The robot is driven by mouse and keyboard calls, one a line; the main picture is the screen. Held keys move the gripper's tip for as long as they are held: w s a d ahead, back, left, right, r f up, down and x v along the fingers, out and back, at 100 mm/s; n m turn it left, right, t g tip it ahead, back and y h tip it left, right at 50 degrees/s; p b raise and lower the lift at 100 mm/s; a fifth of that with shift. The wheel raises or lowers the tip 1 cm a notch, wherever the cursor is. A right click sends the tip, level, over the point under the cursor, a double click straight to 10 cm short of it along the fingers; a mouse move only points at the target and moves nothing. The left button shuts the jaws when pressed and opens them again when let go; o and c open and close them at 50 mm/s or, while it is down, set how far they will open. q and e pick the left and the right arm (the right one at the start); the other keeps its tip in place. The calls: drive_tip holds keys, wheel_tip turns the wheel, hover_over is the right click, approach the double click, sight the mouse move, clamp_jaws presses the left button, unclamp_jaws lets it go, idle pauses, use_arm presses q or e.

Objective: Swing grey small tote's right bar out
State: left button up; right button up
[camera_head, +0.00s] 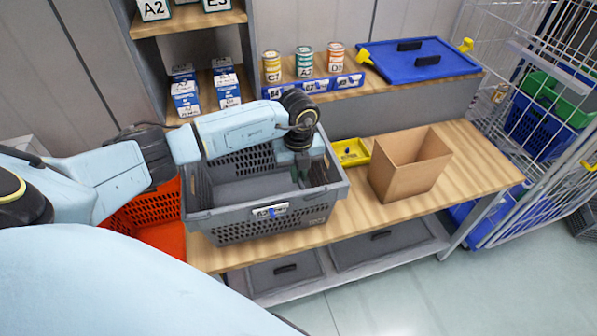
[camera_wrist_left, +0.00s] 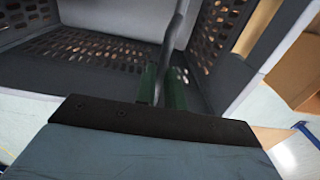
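The grey small tote (camera_head: 262,230) stands on the wooden bench in the head view, with a label on its front wall. Its perforated walls also show in the left wrist view (camera_wrist_left: 110,50). My left gripper (camera_head: 302,178) reaches down at the tote's right end, and the arm covers part of its back rim. In the left wrist view, the grey right bar (camera_wrist_left: 176,38) runs down between the green fingertips of my left gripper (camera_wrist_left: 162,85). The fingers look closed on it. The bar is mostly hidden in the head view. My right gripper is not in view.
A cardboard box (camera_head: 410,163) and a yellow bin (camera_head: 351,153) stand right of the tote. An orange tote (camera_head: 150,215) is at its left. Cans (camera_head: 304,61) and a blue lid (camera_head: 420,60) sit on the back shelf. A wire cage (camera_head: 540,110) stands at right.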

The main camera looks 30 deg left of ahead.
use_arm(q)
drive_tip(key=shift+r+p, duration=0.75)
drive_tip(key=shift+r, duration=0.15)
drive_tip(key=shift+w+d+r+p, duration=0.1)
drive_tip(key=shift+r+p, duration=0.25)
drive_tip(key=shift+r, duration=0.15)
drive_tip(key=shift+w+d+r+p, duration=0.1)
drive_tip(key=shift+r+p, duration=0.2)
drive_tip(key=shift+r, duration=0.15)
drive_tip(key=shift+w+d+r+p, duration=0.2)
drive_tip(key=shift+w+d+r, duration=0.05)
drive_tip(key=shift+r, duration=0.2)
drive_tip(key=shift+w+d+r+p, duration=0.15)
drive_tip(key=shift+w+d+r, duration=0.1)
drive_tip(key=shift+r, duration=0.2)
